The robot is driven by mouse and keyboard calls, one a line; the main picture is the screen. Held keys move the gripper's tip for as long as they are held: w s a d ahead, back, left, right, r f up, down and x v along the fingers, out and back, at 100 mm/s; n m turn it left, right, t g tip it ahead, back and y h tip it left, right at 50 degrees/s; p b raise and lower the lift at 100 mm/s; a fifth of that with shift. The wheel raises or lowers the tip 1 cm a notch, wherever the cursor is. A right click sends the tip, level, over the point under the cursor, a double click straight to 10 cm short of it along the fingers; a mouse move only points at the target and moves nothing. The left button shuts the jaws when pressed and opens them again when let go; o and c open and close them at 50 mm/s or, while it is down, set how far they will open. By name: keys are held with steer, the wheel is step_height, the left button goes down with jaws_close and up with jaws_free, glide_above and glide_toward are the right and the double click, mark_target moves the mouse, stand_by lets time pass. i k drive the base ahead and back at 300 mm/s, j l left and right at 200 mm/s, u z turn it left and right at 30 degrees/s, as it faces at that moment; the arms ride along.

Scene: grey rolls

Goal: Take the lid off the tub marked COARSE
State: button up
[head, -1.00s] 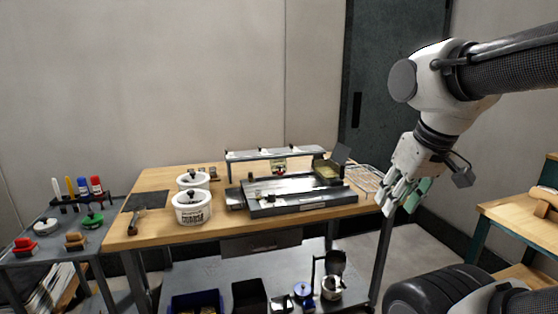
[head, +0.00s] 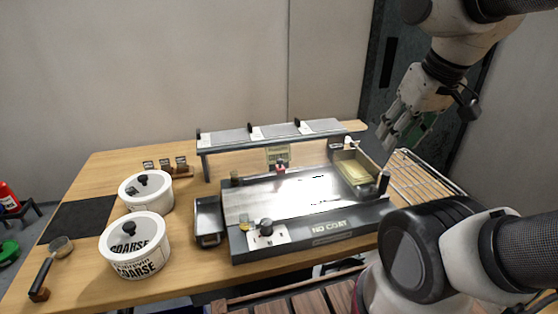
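The tub marked COARSE (head: 137,263) is white and stands near the front left of the wooden table. Its lid (head: 122,234) is on, with a black knob on top and COARSE written on it too. A second, similar white tub (head: 152,200) stands behind it with its own black-knobbed lid; its marking is not readable. My gripper (head: 388,142) is at the upper right, above the table's back right side, far from both tubs. It points down and left, and nothing shows in it. Its fingertips are too small and overlapped to tell how far they are apart.
A grey metal machine marked NO COAT (head: 310,215) fills the table's middle. A small metal box (head: 208,221) sits between it and the tubs. A raised shelf (head: 270,136) stands behind, a wire rack (head: 425,178) at right. A black mat (head: 78,220) and a handled tool (head: 47,268) lie at left.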

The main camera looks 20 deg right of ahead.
mark_target(131, 236)
steer(key=k+j+u, duration=0.15)
steer(key=j, duration=0.25)
steer(key=k+j+u, duration=0.2)
steer(key=j, duration=0.25)
steer(key=j+u, duration=0.15)
steer(key=j, duration=0.25)
steer(key=i+j+z, duration=0.2)
steer(key=j+z, duration=0.25)
steer(key=j, duration=0.6)
steer(key=j+z, duration=0.5)
steer(key=j, duration=0.5)
steer(key=k+j, duration=0.15)
steer(key=k, duration=0.5)
steer(key=z, duration=0.05)
